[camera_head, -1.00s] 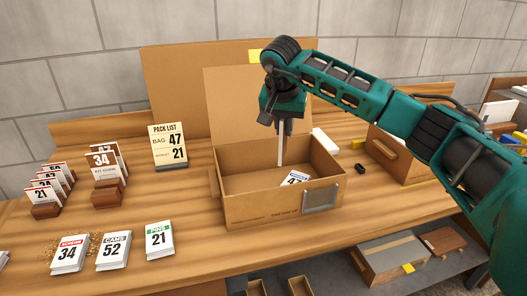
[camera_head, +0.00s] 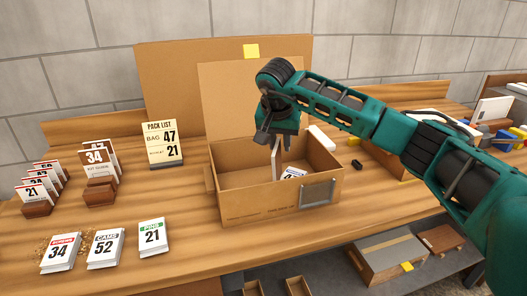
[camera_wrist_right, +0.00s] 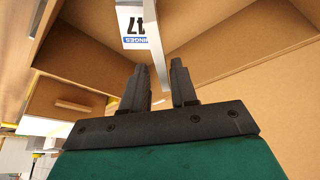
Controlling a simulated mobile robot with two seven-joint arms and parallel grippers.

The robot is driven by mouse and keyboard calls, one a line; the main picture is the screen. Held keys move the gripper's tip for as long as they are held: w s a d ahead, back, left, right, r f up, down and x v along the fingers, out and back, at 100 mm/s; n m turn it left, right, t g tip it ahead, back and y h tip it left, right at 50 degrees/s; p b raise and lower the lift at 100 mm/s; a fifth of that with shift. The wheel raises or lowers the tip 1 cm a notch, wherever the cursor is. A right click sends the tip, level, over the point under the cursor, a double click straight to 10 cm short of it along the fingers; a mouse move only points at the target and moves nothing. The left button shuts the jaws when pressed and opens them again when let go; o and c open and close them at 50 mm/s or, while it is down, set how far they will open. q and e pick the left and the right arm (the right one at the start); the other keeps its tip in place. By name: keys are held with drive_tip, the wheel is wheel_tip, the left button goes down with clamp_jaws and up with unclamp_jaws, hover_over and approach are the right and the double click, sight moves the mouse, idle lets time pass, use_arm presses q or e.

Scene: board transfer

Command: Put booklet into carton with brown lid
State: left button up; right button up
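The carton (camera_head: 250,208) stands open on the bench, its brown lid (camera_head: 222,95) raised at the back. The white booklet (camera_head: 276,163) is seen almost edge-on, upright inside the carton below my right gripper (camera_head: 270,138). In the right wrist view the booklet (camera_wrist_right: 166,50) is a thin pale strip beyond the fingertips (camera_wrist_right: 160,68), which stand apart with a gap around its near end. A white bag labelled 47 (camera_head: 293,173) lies in the carton beside it; its label (camera_wrist_right: 134,28) also shows in the wrist view. My left gripper is out of view.
A pack list sign (camera_head: 163,145) reads bag 47, booklet 21. Booklets stand in wooden holders (camera_head: 100,190) at the left; labelled bags 34 (camera_head: 60,253), 52 (camera_head: 105,247) and 21 (camera_head: 152,236) lie in front. Another box (camera_head: 385,160) is right of the carton.

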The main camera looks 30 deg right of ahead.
drive_tip(key=shift+o, duration=1.2)
drive_tip(key=v, duration=1.3)
drive_tip(key=shift+f, duration=0.15)
